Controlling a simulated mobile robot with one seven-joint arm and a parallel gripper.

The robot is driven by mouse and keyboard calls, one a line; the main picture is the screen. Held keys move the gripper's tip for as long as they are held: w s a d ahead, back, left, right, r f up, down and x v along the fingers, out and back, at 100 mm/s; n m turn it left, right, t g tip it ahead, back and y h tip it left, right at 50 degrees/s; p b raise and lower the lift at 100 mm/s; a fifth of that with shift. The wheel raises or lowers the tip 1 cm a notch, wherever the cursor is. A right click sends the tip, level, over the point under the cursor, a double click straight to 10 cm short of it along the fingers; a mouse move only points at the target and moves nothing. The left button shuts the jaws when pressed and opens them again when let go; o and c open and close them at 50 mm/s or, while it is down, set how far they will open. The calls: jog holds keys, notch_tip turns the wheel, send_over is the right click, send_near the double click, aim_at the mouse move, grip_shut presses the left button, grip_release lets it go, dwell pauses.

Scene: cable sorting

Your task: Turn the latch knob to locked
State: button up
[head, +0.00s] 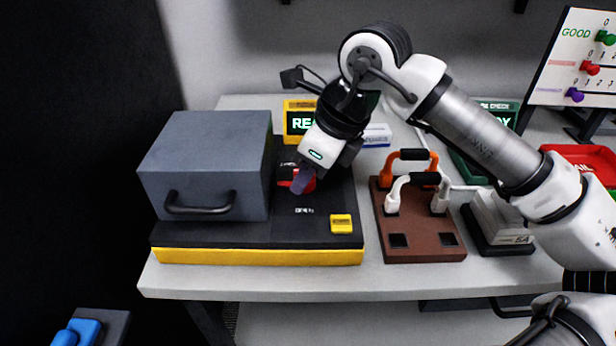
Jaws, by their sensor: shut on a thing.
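The latch knob (308,183) is red and sits on the black top of the yellow-edged fixture (260,257), right of the grey box. My gripper (301,184) points down over the knob and is shut on it. The gripper and wrist hide part of the knob. A red pointer shows at the knob's left side. The word "OPEN" is printed on the black top just below the knob. Any other label near the knob is hidden or too small to read.
A grey box (205,165) with a black handle stands left of my gripper. A yellow block (342,223) lies at the fixture's front right. A brown board (425,245) with orange and white handles stands to the right. A yellow-framed display (297,108) is behind. My arm reaches over the right side.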

jog(key=o, duration=1)
jog(key=shift+c, duration=0.2)
jog(key=v, duration=1.4)
jog(key=shift+f, duration=0.1)
